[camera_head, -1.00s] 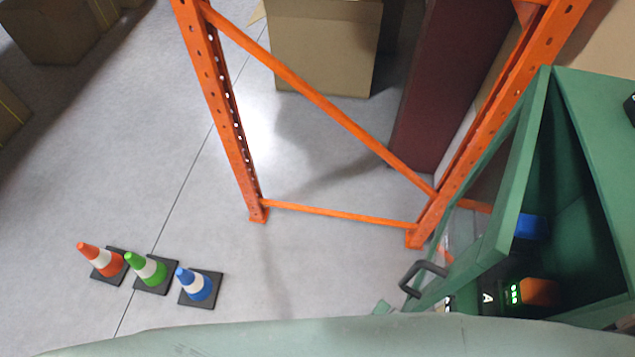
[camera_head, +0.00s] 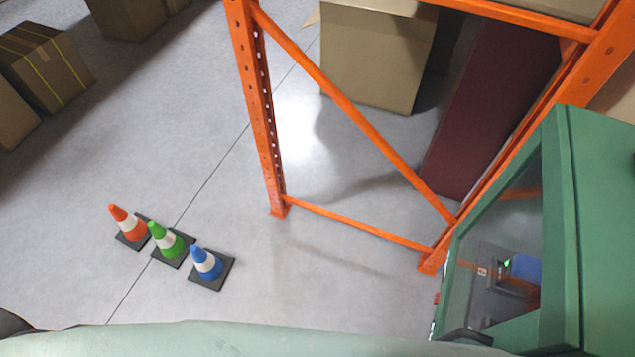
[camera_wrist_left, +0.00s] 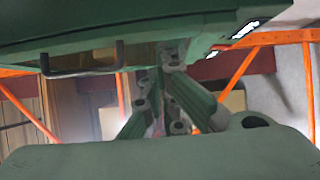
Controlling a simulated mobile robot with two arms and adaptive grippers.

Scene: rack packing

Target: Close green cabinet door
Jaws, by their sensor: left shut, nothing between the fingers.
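The green cabinet (camera_head: 612,220) stands at the right edge of the head view. Its door (camera_head: 500,183), a green frame around a clear pane, lies against or very close to the cabinet front; I cannot tell whether it is fully shut. Through the pane I see a blue item and a dark device. In the left wrist view the cabinet's green panel (camera_wrist_left: 130,22) fills the top, with the black door handle (camera_wrist_left: 85,71) below it. My left gripper (camera_wrist_left: 170,62) is shut and empty, right of the handle and near the panel; contact is unclear. My right gripper is out of view.
An orange rack frame (camera_head: 262,110) stands behind and left of the cabinet. Cardboard boxes (camera_head: 372,60) stand beyond it. Orange, green (camera_head: 168,242) and blue cones stand on the floor at left. The floor between cones and rack is clear.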

